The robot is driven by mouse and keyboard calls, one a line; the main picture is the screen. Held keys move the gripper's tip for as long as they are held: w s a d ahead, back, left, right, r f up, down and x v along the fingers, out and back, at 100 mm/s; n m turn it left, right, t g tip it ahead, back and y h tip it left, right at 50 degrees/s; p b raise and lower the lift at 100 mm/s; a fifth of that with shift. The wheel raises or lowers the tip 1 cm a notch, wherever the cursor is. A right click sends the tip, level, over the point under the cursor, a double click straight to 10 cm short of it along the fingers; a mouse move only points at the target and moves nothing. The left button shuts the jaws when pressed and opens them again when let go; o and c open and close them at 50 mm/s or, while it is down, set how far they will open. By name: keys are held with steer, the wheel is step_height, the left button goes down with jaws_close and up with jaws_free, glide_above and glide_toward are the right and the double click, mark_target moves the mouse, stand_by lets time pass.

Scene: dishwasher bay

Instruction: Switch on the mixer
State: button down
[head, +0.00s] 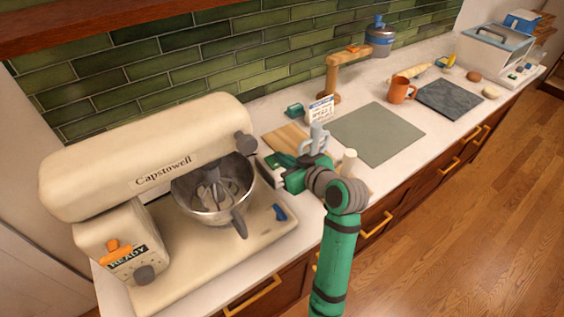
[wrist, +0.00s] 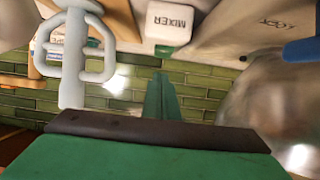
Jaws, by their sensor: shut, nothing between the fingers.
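The cream mixer (head: 145,160) stands at the left with its head down over a steel bowl (head: 212,196). Its front panel has a READY display (head: 128,259), an orange lever (head: 118,247) and a grey knob (head: 144,274). A blue lever (head: 280,212) sits on its base, and shows in the wrist view (wrist: 302,50) near upside-down LOCK lettering. A white block marked MIXER (wrist: 170,22) lies beyond my fingertips in the wrist view. My green gripper (head: 284,161) is shut and empty, right of the bowl; its fingers (wrist: 160,95) are together in the wrist view. Contact with the block cannot be told.
A pale grey looped handle (head: 317,140) stands close by my gripper, also large in the wrist view (wrist: 75,60). A wooden stand (head: 332,75), a green mat (head: 377,133), an orange mug (head: 400,90) and a dark slab (head: 450,99) are further right.

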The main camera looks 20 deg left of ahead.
step_height(320, 180, up, 2)
steer(key=shift+r, duration=0.1)
steer(key=s+d+r, duration=0.1)
steer(key=s+d, duration=0.5)
steer(key=d, duration=0.2)
steer(key=shift+s+r, duration=0.15)
